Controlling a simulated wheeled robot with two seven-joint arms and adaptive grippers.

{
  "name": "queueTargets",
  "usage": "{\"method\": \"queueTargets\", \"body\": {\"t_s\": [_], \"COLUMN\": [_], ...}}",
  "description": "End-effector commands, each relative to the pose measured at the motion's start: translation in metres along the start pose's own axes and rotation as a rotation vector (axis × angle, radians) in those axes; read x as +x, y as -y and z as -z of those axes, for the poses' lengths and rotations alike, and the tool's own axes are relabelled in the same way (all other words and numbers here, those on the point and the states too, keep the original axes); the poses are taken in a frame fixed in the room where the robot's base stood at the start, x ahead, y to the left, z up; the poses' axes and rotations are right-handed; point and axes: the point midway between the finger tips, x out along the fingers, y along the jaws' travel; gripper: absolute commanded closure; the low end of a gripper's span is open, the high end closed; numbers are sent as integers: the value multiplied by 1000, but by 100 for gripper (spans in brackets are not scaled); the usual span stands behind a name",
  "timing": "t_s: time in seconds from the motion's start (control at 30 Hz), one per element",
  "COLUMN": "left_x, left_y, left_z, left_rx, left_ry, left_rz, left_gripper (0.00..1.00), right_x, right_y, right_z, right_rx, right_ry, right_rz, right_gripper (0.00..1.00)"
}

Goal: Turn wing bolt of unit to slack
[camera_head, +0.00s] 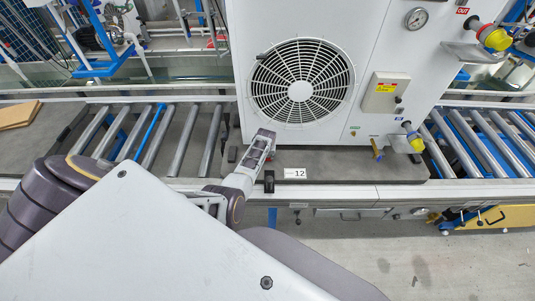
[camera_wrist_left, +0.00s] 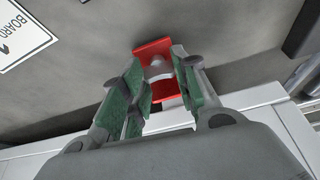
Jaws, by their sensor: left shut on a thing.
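The unit is a large white cabinet (camera_head: 375,35) with a round fan grille, standing on a dark grey board (camera_head: 345,165) over the conveyor. My left gripper (camera_head: 265,145) is at the board's front edge, below the fan; its fingertips are hard to make out there. In the left wrist view, my left gripper (camera_wrist_left: 155,85) has its green-padded fingers on either side of a red fitting (camera_wrist_left: 153,47) with a grey rounded part in its middle, which I take to be the wing bolt. It is shut on this fitting. The fingers hide part of it. My right gripper is not in view.
Yellow-handled connectors (camera_head: 413,137) stick out at the cabinet's right. Roller conveyor (camera_head: 185,140) runs to both sides. Open floor lies in front at the right.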

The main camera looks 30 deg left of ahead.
Motion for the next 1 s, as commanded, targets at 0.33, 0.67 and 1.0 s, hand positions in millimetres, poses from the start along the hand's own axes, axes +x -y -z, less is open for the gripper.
{"method": "queueTargets", "body": {"t_s": [0.33,0.67,1.0], "left_x": [1,0,-9], "left_y": [0,0,0], "left_z": [-2,0,0], "left_rx": [1,1,1], "left_ry": [3,1,0], "left_rz": [0,0,0], "left_gripper": [48,48,48], "right_x": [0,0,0], "right_y": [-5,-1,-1], "right_z": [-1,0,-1], "right_rx": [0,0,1], "right_ry": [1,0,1], "right_rz": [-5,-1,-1], "right_gripper": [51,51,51]}}
